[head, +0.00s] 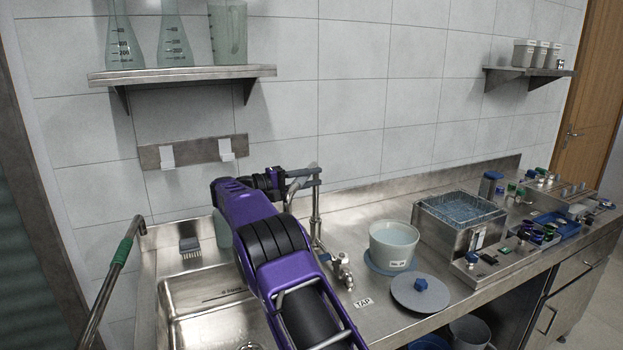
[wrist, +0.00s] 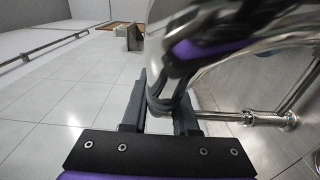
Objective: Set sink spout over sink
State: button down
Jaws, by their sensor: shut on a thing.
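The metal sink spout (head: 316,222) stands upright behind the counter's front part, to the right of the sink (head: 185,292). My gripper (head: 304,179) is at the top of the spout, reaching it from the left. In the wrist view my gripper (wrist: 160,115) has its two dark fingers on either side of a shiny bent tube of the spout (wrist: 157,97) and is shut on it. My purple arm covers the right part of the sink and hides where the spout's outlet points in the head view.
A tap valve (head: 341,270) sits beside the spout's foot. A pale bucket (head: 393,244), a round lid (head: 420,293) and a steel bath (head: 458,222) stand to the right. A brush (head: 189,247) lies behind the sink. A shelf (head: 180,75) with glassware hangs above.

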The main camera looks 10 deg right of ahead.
jog(key=shift+w+a+g, duration=0.1)
jog(key=shift+a+g, duration=0.15)
jog(key=shift+g, duration=0.05)
dwell(0.5)
jog(key=c, duration=0.7)
grip_release()
jog(key=a, duration=0.2)
jog(key=s+a, duration=0.1)
jog(key=a, duration=0.4)
jog(key=shift+s+a, duration=0.15)
jog(key=shift+a, duration=0.05)
